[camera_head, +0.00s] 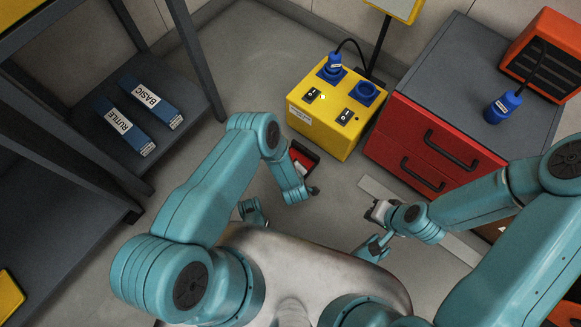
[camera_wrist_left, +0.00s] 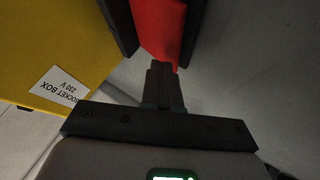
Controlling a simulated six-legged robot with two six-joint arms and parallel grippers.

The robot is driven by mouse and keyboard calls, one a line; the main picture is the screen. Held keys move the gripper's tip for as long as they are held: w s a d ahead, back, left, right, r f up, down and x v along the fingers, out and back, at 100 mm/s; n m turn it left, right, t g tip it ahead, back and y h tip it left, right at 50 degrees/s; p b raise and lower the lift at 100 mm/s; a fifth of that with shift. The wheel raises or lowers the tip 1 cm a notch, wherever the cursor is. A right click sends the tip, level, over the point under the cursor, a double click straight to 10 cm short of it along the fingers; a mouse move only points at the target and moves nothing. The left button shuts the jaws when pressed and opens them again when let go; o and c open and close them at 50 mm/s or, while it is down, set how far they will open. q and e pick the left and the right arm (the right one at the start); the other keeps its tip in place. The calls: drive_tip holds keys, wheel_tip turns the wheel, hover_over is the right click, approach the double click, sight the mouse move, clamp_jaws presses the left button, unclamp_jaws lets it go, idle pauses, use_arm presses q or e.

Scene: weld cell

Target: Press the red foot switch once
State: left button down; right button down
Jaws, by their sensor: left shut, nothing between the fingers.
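The red foot switch (camera_head: 300,154) is on the floor in front of the yellow socket box, a red pedal in a dark housing. My left forearm covers part of it in the head view. My left gripper (camera_head: 312,190) is low, at the switch's near side. In the left wrist view the red pedal (camera_wrist_left: 158,25) lies between dark side walls. The shut, empty left fingers (camera_wrist_left: 162,68) overlap its near end; I cannot tell whether they touch it. My right gripper (camera_head: 378,211) is away to the right, and its jaw state is unclear.
The yellow socket box (camera_head: 325,125) with blue plugs stands just behind the switch and fills the left of the wrist view (camera_wrist_left: 50,45). A red drawer cabinet (camera_head: 425,150) stands to its right. A dark shelf (camera_head: 150,115) holds two labelled packs at left. Floor right of the switch is open.

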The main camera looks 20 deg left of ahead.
use_arm(q)
drive_tip(key=shift+f, duration=0.15)
idle(0.5)
drive_tip(key=shift+f+b, duration=0.3)
drive_tip(key=shift+b, duration=0.1)
drive_tip(key=shift+f+b, duration=0.65)
drive_tip(key=shift+f, duration=0.15)
idle(0.8)
idle(0.5)
drive_tip(key=shift+r+p, duration=1.05)
drive_tip(key=shift+r, duration=0.2)
wheel_tip(320, 180, up, 5)
drive_tip(key=p, duration=0.4)
drive_tip(key=shift+w, duration=0.1)
